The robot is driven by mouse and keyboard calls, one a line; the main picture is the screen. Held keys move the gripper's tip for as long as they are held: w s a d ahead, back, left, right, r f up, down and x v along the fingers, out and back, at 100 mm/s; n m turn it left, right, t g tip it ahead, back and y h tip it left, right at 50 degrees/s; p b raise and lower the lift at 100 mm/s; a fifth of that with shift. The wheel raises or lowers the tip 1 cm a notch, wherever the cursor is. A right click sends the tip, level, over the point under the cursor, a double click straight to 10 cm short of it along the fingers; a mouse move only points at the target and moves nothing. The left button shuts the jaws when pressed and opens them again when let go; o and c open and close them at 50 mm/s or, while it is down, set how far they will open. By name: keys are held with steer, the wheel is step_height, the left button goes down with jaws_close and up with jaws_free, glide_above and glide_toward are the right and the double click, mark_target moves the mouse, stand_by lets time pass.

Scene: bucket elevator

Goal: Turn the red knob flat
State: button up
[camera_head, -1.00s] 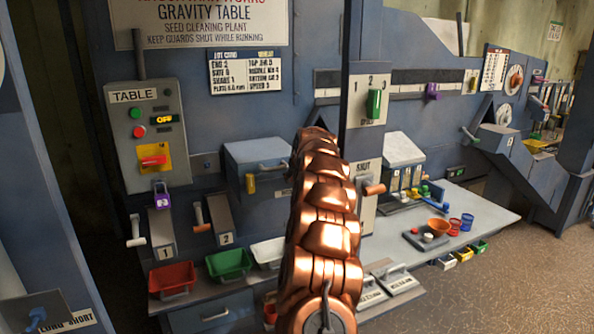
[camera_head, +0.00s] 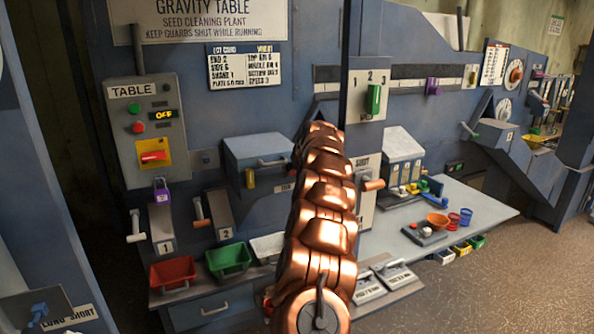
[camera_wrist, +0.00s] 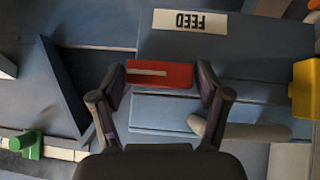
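In the head view a red knob (camera_head: 152,157) sits on a yellow plate on the grey TABLE panel (camera_head: 165,103), its bar lying roughly level. A purple padlock (camera_head: 162,191) hangs below it. In the wrist view my gripper (camera_wrist: 162,76) has its two fingers spread apart. A red bar (camera_wrist: 160,74) with a white line lies between the fingertips, in front of the blue FEED box (camera_wrist: 260,45). Its ends meet the finger edges in the picture; I cannot tell whether they touch. My arm hides the gripper and this bar in the head view.
The blue box has a yellow latch (camera_head: 250,178) and a grey handle (camera_head: 273,162). A green slider (camera_head: 374,98) is to the right. Red (camera_head: 172,273) and green (camera_head: 228,261) bins stand below. A bench (camera_head: 480,205) with small cups is at right.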

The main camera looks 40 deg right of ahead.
steer(key=shift+o, duration=1)
steer(key=shift+r, duration=0.1)
steer(key=v, duration=0.7)
steer(key=shift+s, duration=0.2)
